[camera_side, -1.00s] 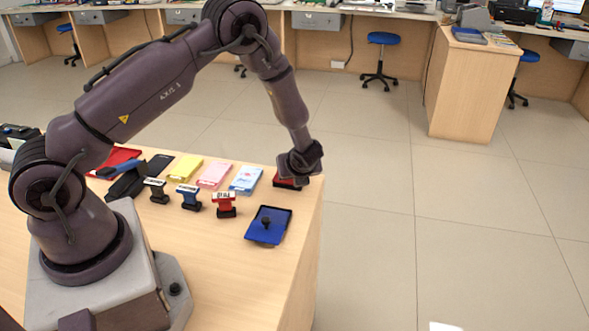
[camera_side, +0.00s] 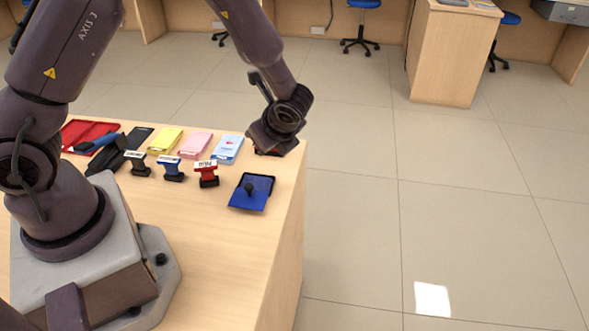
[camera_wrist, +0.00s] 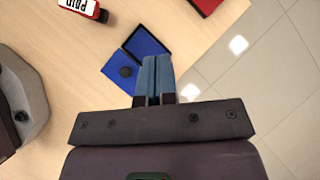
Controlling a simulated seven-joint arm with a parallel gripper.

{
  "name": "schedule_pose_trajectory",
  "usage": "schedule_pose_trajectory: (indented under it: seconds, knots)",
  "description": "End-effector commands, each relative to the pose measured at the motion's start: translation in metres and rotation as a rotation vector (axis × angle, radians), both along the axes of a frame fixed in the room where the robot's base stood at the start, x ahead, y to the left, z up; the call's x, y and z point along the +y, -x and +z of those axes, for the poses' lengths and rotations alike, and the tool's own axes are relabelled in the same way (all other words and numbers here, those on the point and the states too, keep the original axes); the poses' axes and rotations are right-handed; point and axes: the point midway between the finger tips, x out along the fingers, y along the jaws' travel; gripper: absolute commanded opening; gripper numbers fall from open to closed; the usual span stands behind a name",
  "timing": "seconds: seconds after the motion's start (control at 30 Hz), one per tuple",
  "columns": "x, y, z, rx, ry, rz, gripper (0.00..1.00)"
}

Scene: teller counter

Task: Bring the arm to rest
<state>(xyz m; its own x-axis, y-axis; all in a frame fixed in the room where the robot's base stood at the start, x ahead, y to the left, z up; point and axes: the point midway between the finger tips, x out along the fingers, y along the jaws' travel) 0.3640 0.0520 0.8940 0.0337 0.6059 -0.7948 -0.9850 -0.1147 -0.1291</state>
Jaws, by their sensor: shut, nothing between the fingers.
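My gripper (camera_wrist: 154,62) is shut and empty in the wrist view, its blue-grey fingers together over the near right part of an open blue ink pad (camera_wrist: 122,72). In the side view my gripper's hand (camera_side: 272,138) is over the far right corner of the counter (camera_side: 222,240), and its fingertips cannot be made out there. The blue ink pad (camera_side: 248,203), with a small black knob on it, lies open in front of the hand. A red stamp (camera_side: 207,174) stands left of the pad.
Black (camera_side: 138,163) and blue (camera_side: 172,169) stamps stand further left. Behind them lie yellow (camera_side: 164,140), pink (camera_side: 195,145) and light blue (camera_side: 228,149) pads and a red tray (camera_side: 75,134). A red item (camera_wrist: 206,4) shows at the wrist view's top edge. Open floor lies right.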

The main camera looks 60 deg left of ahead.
Motion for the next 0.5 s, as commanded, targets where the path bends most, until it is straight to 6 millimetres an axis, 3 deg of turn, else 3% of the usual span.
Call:
schedule_pose_trajectory:
  seconds: [0.5]
  knots:
    - [-0.034, 0.104, 0.143, -0.481, 0.445, 0.968, 0.0]
